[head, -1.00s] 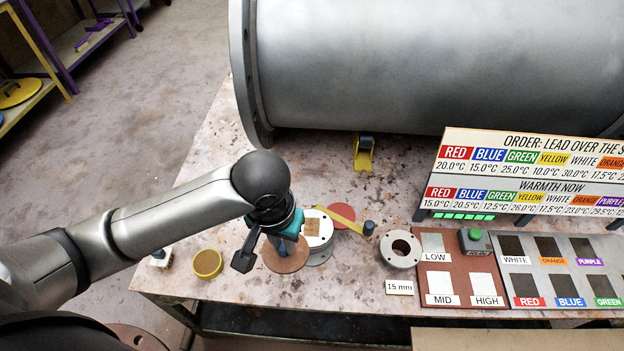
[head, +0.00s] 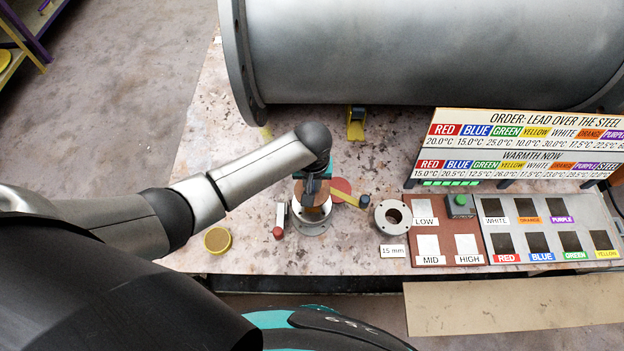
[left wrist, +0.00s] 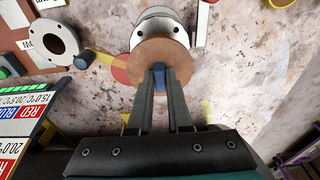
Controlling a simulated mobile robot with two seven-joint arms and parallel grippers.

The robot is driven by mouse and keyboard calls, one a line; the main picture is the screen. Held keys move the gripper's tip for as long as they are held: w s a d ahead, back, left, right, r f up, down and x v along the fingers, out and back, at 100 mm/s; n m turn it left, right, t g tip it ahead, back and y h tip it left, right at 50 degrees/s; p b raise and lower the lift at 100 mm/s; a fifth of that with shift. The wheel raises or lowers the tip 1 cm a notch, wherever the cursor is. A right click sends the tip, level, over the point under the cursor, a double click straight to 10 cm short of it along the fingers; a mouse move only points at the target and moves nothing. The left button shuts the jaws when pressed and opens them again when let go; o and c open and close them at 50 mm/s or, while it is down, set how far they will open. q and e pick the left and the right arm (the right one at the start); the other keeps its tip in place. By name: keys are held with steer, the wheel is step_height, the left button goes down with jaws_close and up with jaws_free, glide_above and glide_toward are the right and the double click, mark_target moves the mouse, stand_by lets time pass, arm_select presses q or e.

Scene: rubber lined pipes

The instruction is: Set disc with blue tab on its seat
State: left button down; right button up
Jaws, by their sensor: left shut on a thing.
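My left gripper (head: 309,188) is shut on the blue tab (left wrist: 159,77) of a brown disc (left wrist: 186,58). In the head view the disc (head: 299,190) is partly hidden by the fingers. In the left wrist view the disc overlaps a round grey flanged piece with bolt holes (left wrist: 160,22). In the head view this flanged piece (head: 310,229) stands just in front of and below the disc; I cannot tell whether they touch. My right gripper is not in view.
A red disc (head: 342,186) and a yellow strip (head: 346,198) lie behind right. A grey ring (head: 392,217), labelled pads (head: 428,244) and a sign (head: 530,125) stand right. A red-topped peg (head: 278,233) and yellow-rimmed dish (head: 217,239) are left. A large pipe (head: 400,50) blocks the back.

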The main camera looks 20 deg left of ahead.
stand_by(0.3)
arm_select(q)
steer(key=shift+r+p, duration=0.1)
steer(key=shift+p, duration=0.4)
step_height(320, 180, down, 3)
steer(key=shift+r+b, duration=0.1)
steer(key=shift+b, duration=0.95)
steer(key=shift+f+b, duration=1.15)
steer(key=shift+f, duration=0.6)
steer(key=shift+f, duration=0.4)
steer(key=c, duration=0.8)
jaws_free()
steer(key=shift+o, duration=0.2)
steer(key=shift+s, duration=0.1)
